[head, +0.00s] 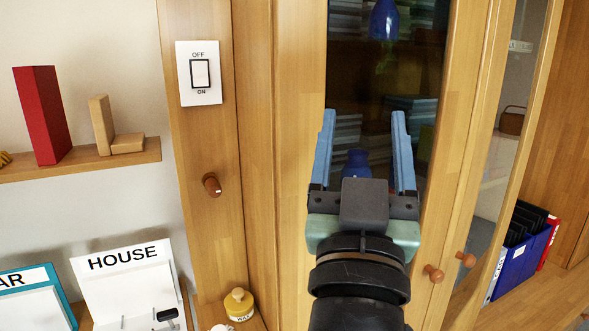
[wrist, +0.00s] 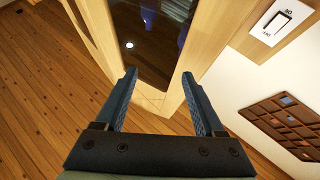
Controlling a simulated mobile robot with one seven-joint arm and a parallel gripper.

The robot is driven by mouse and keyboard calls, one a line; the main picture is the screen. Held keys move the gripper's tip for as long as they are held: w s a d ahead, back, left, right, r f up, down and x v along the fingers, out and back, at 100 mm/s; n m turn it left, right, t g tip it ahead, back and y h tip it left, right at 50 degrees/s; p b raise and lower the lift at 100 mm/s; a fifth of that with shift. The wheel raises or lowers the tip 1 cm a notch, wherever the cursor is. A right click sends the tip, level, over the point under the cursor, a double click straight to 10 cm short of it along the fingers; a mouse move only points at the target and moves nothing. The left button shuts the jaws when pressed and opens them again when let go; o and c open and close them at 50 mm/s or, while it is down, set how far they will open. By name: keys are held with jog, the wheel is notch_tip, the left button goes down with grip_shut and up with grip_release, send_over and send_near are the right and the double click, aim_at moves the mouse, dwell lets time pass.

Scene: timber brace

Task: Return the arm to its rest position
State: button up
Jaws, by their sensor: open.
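My gripper (head: 363,150) is raised in front of the glass door of a wooden cabinet (head: 300,60). Its two blue fingers point up and stand apart, with nothing between them. In the wrist view my gripper (wrist: 162,95) is also open and empty, with the cabinet's glass pane (wrist: 150,40) beyond the fingertips. My arm comes up from the bottom of the head view and hides part of the door.
A light switch (head: 199,73) and a wooden peg (head: 211,184) are on the post at left. A shelf (head: 90,162) holds a red block. Below are a HOUSE board (head: 125,262) and a yellow jar (head: 239,304). Binders (head: 520,250) stand at right. Wooden floor (wrist: 50,90) shows clear.

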jog(key=s+a+r+n+t+y, duration=0.2)
jog(key=s+a+r+t+y, duration=0.15)
jog(key=s+a+r, duration=0.4)
notch_tip(320, 180, up, 14)
jog(key=s+y+p, duration=0.1)
jog(key=s+p, duration=0.1)
jog(key=p, duration=1)
jog(key=shift+s+d+r, duration=0.2)
jog(key=shift+d, duration=0.1)
